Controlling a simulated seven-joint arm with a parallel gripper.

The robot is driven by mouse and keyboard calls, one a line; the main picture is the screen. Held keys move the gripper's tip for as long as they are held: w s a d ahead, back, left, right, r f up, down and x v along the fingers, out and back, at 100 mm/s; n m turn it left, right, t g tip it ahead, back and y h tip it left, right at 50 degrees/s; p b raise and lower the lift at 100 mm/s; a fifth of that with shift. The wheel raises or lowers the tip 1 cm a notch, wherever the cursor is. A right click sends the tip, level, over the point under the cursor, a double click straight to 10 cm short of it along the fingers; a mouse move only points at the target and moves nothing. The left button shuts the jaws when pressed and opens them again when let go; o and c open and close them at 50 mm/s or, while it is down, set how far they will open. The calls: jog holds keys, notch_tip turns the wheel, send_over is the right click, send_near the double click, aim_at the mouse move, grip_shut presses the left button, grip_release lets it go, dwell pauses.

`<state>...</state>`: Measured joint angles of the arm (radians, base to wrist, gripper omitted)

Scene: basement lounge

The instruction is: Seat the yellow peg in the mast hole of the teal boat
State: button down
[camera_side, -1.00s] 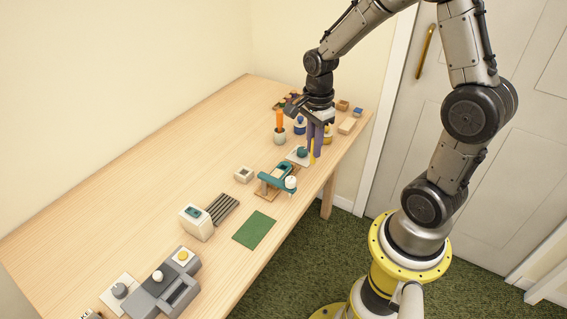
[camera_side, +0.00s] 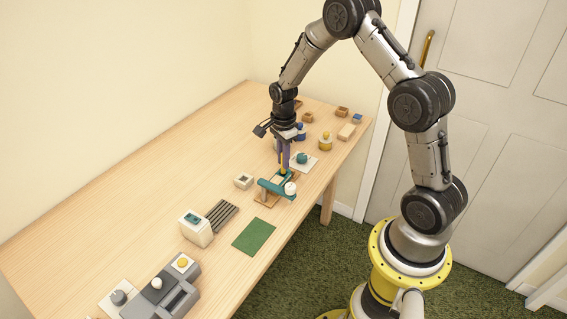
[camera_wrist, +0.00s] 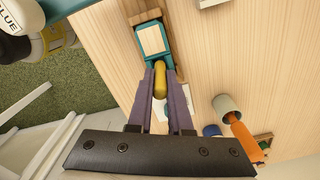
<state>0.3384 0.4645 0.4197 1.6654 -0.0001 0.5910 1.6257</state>
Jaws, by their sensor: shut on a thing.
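My gripper (camera_side: 284,163) is shut on the yellow peg (camera_wrist: 160,80), which stands roughly upright between its two purple fingers. The peg also shows as a small yellow strip in the side view (camera_side: 281,169). The teal boat (camera_wrist: 152,65) lies directly beyond the fingers in the wrist view, with a pale block on its deck. In the side view the boat (camera_side: 285,175) is right under the fingertips. The peg's lower end and the mast hole are hidden, so I cannot tell whether the peg has entered the hole.
An orange marker stands in a grey cup (camera_wrist: 227,105) near the gripper. A small beige block (camera_side: 243,181), a grey rack (camera_side: 222,214) and a green mat (camera_side: 254,235) lie nearby.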

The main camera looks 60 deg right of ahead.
jog(key=shift+f, duration=0.9)
jog(key=shift+f, duration=0.15)
jog(key=c, duration=0.8)
grip_release()
jog(key=shift+c, duration=0.2)
